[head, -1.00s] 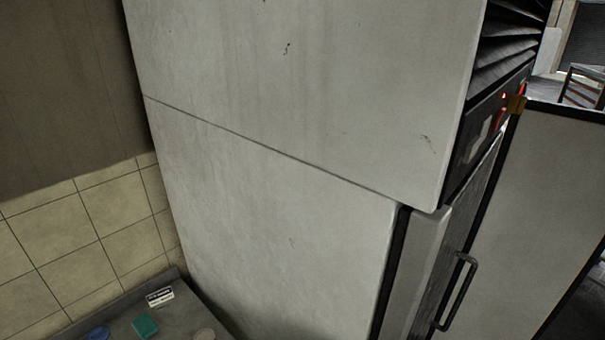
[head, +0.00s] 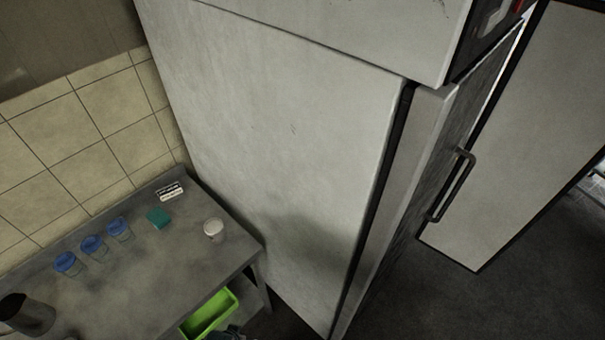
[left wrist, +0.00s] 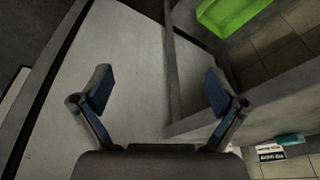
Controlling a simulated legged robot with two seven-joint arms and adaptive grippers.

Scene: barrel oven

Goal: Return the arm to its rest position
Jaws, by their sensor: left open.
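My left gripper (left wrist: 158,92) shows in the left wrist view with its two blue-padded fingers spread wide and nothing between them. Behind it is the pale side of the tall cabinet (left wrist: 110,50), with the table's edge (left wrist: 255,90) to the right. In the head view the cabinet (head: 290,130) fills the middle. A small dark shape shows at the bottom edge beside the green bin; I cannot tell whether it is my gripper. My right gripper is in neither view.
A grey table (head: 150,280) at lower left bears blue-lidded jars (head: 93,247), a teal block (head: 158,218), a label card (head: 169,191), a white-lidded jar (head: 213,229) and a dark metal container (head: 28,314). A green bin (head: 210,314) sits below. Dark floor (head: 430,300) is clear at right.

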